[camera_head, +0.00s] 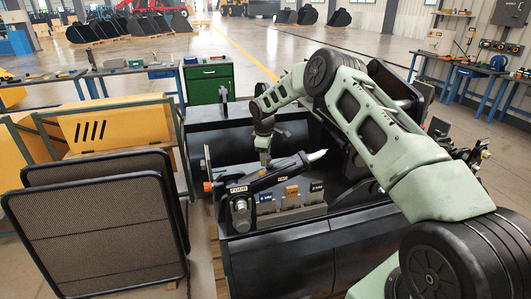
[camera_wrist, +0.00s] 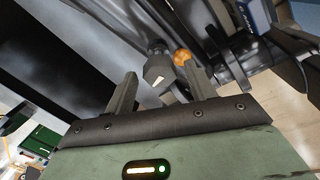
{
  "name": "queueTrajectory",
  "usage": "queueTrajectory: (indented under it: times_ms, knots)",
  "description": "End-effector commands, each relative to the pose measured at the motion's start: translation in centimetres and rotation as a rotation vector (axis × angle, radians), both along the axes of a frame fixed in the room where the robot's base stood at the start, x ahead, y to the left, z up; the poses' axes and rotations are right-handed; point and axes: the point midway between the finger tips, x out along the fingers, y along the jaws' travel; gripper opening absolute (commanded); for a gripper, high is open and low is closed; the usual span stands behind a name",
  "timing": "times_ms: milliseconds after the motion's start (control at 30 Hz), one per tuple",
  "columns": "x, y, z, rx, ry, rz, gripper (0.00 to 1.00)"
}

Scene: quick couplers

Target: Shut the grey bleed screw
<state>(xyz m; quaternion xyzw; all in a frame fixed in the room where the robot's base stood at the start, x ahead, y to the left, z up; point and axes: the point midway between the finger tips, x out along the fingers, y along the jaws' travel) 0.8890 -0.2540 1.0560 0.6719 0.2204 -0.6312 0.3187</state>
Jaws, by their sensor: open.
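In the wrist view a dark grey faceted knob with a pale mark, which looks like the grey bleed screw (camera_wrist: 158,69), sits ahead of my gripper (camera_wrist: 159,72). The two fingers are apart, one on either side of the knob in the picture, with no visible contact. I cannot tell the depth between them. An orange cap (camera_wrist: 181,57) is just right of the knob, close to the right fingertip. In the head view my gripper (camera_head: 265,158) points down over the dark machine (camera_head: 285,238); the screw is too small to make out there.
A dark cylinder arm (camera_head: 262,180) lies beside my gripper. A block with labelled couplers (camera_head: 290,212) is in front of it. Black mesh panels (camera_head: 95,225) stand at left. A green cabinet (camera_head: 208,82) and workbenches are behind, with open floor beyond.

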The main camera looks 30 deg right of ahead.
Motion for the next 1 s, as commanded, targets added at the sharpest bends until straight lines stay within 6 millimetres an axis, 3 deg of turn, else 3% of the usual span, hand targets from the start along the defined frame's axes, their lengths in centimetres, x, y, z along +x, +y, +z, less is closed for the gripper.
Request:
queueTrajectory:
  times_ms: [267,400,433,633,1000]
  knots:
    - [0.02,-0.01,-0.12,0.0,0.0,0.0,0.52]
    - [0.02,0.0,-0.11,0.0,0.0,0.0,0.13]
    - [0.02,0.0,-0.11,0.0,0.0,0.0,0.1]
    - [0.05,0.03,-0.34,-0.004,-0.01,-0.026,0.1]
    - [-0.03,0.11,-0.36,-0.022,-0.075,-0.249,0.11]
